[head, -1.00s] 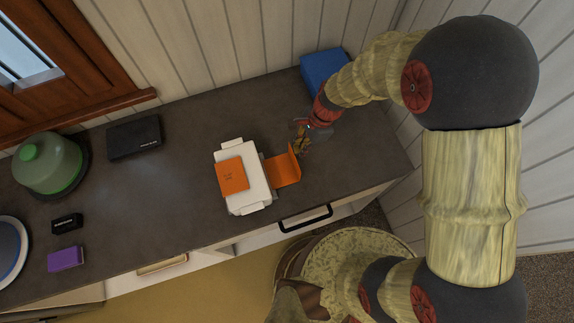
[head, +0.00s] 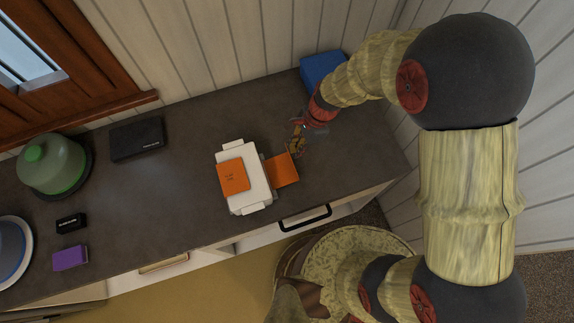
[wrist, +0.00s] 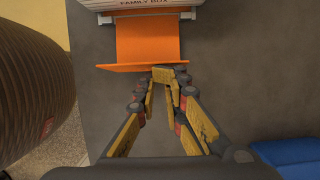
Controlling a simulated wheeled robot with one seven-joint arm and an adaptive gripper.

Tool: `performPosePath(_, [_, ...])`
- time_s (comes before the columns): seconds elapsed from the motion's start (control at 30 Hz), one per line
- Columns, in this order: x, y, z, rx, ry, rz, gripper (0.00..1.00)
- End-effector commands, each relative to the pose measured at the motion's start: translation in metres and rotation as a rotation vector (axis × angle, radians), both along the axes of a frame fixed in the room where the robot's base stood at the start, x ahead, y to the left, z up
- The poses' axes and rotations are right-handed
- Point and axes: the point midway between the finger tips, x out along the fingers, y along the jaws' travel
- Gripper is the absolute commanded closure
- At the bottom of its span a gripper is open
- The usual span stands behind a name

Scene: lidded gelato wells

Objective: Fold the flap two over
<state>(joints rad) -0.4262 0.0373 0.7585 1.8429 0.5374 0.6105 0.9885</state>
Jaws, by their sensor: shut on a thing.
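A white box (head: 256,186) lies on the dark counter, with an orange panel (head: 233,177) lying over its left part. An orange flap (head: 283,170) reaches out from the box's right side. In the wrist view the flap (wrist: 148,42) runs from the box, lettered "FAMILY BOX" (wrist: 146,4), down to a bent end edge. My gripper (head: 296,147) is at the flap's outer end, beside the box. In the wrist view my gripper's fingertips (wrist: 168,77) are together at that end edge, shut on it. The exact grip is partly hidden by the fingers.
A blue box (head: 322,72) stands at the back right near the wall. A black box (head: 136,138), a green-domed container (head: 48,166), a small black item (head: 69,222) and a purple block (head: 70,258) are to the left. The counter (head: 180,195) between them and the white box is clear.

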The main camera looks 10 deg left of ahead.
Motion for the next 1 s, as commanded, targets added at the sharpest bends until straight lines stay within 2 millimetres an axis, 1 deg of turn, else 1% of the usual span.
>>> performPosePath(0.1, [-0.002,0.003,0.006,0.0,0.0,0.0,1.0])
performPosePath(0.37, [-0.003,0.006,0.009,0.0,0.0,0.0,1.0])
performPosePath(0.7, [-0.008,0.014,0.019,0.0,-0.001,0.0,1.0])
performPosePath(1.0, [-0.011,0.018,0.023,0.0,0.0,0.0,1.0])
